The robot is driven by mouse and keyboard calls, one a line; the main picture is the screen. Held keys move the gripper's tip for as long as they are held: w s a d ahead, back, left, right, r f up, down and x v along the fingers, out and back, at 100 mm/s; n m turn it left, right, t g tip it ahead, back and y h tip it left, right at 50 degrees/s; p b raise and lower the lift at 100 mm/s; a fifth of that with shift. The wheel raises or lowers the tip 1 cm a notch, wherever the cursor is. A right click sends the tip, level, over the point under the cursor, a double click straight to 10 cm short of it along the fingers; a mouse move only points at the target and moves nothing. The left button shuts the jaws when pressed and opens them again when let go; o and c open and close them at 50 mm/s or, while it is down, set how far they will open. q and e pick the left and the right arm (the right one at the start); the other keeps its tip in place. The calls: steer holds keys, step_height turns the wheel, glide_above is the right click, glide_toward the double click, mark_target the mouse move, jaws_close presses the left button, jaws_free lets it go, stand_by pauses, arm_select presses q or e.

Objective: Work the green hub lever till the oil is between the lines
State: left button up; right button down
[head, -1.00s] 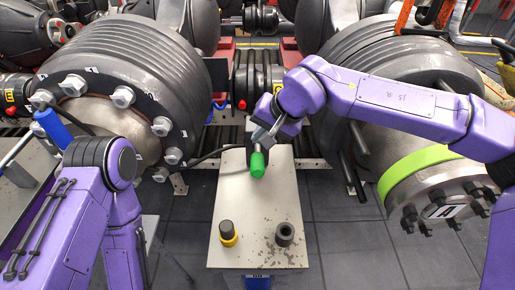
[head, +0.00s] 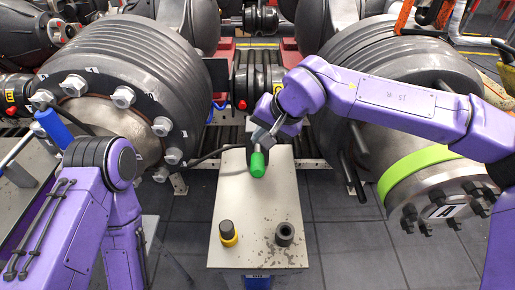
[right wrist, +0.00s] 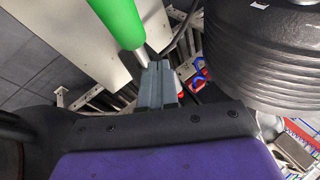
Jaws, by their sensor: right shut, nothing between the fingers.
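The green lever grip (head: 257,164) stands over the far end of the pale table (head: 258,210), right below my right gripper (head: 256,142) in the head view. In the right wrist view the green grip (right wrist: 118,18) and its thin metal stem come down to the tips of my right gripper (right wrist: 158,72). Those fingers are closed together with nothing between them, close to the stem; I cannot tell whether they touch it. My left arm (head: 95,190) is at the left, and its gripper is not in view. No oil gauge or lines can be made out.
A black-and-yellow knob (head: 228,232) and a dark round socket (head: 285,234) sit on the table's near part. Large ribbed wheel hubs (head: 125,75) flank it, the left one ringed with bolts. A green-banded flange (head: 425,180) is at the right. Floor shows around the table.

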stand_by(0.5)
steer(key=shift+s+f, duration=0.15)
steer(key=shift+f, duration=0.2)
steer(key=shift+s+f+b, duration=0.1)
steer(key=shift+s+f, duration=0.15)
steer(key=shift+f, duration=0.4)
steer(key=shift+s+f+b, duration=0.1)
steer(key=shift+s+f, duration=0.1)
steer(key=shift+f, duration=0.4)
steer(key=shift+s+f+b, duration=0.1)
steer(key=shift+s+f, duration=0.15)
steer(key=shift+f, duration=0.4)
stand_by(1.7)
stand_by(0.4)
steer(key=shift+w+r+p, duration=0.25)
steer(key=shift+r+p, duration=0.5)
steer(key=shift+p, duration=0.35)
steer(key=shift+w+r+p, duration=0.3)
steer(key=shift+r+p, duration=0.45)
steer(key=shift+p, duration=0.4)
steer(key=shift+w+r+p, duration=0.25)
steer(key=shift+r+p, duration=0.5)
steer(key=shift+p, duration=0.35)
